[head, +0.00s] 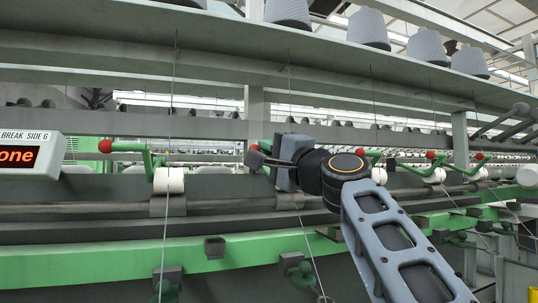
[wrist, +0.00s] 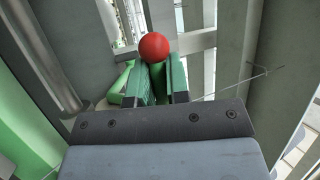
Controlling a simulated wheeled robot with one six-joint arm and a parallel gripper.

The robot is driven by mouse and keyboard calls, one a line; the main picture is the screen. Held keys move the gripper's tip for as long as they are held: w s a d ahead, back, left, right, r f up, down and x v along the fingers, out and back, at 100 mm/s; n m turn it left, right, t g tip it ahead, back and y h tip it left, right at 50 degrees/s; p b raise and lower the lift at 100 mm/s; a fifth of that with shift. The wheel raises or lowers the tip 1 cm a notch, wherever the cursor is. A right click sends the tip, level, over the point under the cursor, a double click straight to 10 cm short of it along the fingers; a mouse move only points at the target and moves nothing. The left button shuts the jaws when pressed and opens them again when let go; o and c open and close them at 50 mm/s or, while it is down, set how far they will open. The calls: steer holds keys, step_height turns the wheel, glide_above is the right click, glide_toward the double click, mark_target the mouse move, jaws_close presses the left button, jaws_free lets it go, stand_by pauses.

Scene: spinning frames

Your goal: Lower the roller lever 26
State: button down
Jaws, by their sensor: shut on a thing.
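The lever at my gripper has a red ball knob (head: 254,148) and a green arm, mostly hidden in the head view by my gripper and wrist. In the wrist view the red knob (wrist: 154,46) sits just beyond the fingertips. My gripper (wrist: 160,85) is shut on the green lever arm just behind the knob, with one finger on each side. In the head view my gripper (head: 262,158) comes in from the right. The lever's roller is hidden, and no number 26 is visible. The knob is about level with that of the neighbouring lever (head: 135,150) on the left.
That left lever ends at a white roller (head: 168,180). More red-knobbed levers (head: 431,155) stand at the right. A grey rail (head: 90,208) and green beam (head: 100,268) run below. Thin yarns hang from the bobbin shelf (head: 220,40). A display box (head: 30,153) is at far left.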

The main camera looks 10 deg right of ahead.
steer(key=shift+w+f, duration=0.15)
steer(key=shift+f, duration=0.15)
steer(key=c, duration=1.1)
jaws_free()
steer(key=shift+r, duration=0.1)
steer(key=b+v, duration=0.3)
steer(key=v, duration=1.1)
steer(key=shift+r, duration=0.1)
